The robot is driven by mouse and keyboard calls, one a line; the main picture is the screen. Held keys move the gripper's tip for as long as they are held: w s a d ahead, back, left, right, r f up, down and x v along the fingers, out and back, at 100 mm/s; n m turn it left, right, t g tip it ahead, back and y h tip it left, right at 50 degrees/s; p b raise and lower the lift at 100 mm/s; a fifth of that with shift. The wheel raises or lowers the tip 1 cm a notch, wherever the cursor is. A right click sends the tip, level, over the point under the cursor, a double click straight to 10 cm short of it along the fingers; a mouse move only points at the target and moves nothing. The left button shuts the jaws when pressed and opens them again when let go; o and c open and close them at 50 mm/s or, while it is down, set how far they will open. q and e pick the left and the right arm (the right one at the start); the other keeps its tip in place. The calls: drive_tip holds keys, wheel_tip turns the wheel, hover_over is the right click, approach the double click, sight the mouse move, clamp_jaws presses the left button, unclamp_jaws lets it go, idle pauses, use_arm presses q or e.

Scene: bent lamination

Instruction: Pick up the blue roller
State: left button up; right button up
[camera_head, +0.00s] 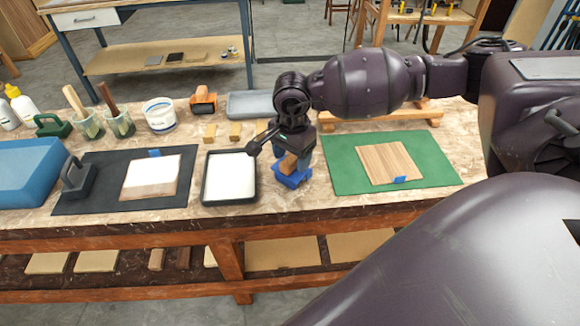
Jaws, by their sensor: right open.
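The blue roller (293,180) appears as a blue body with a brown wooden part. It is on the bench between the white-filled tray and the green mat. My right gripper (286,150) is open and reaches down from above, directly over it, hiding its upper and rear parts. I cannot tell whether the fingers touch it. My left gripper is not in view.
A black-rimmed tray (230,198) with white contents stands just left of the roller. A green mat (440,170) with a wooden board (385,160) lies to its right. A dark mat (100,195) with a pale block (150,175) lies farther left. Small wooden blocks (235,130) sit behind the tray.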

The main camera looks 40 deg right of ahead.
sight(291, 157)
drive_tip(key=shift+f, duration=0.5)
drive_tip(key=shift+c, duration=0.4)
drive_tip(key=shift+r, duration=0.1)
clamp_jaws()
wheel_tip(291, 157, up, 20)
drive_tip(key=p, duration=0.1)
drive_tip(key=shift+p, duration=0.35)
drive_tip(key=c, duration=0.7)
unclamp_jaws()
drive_tip(key=shift+c, duration=0.7)
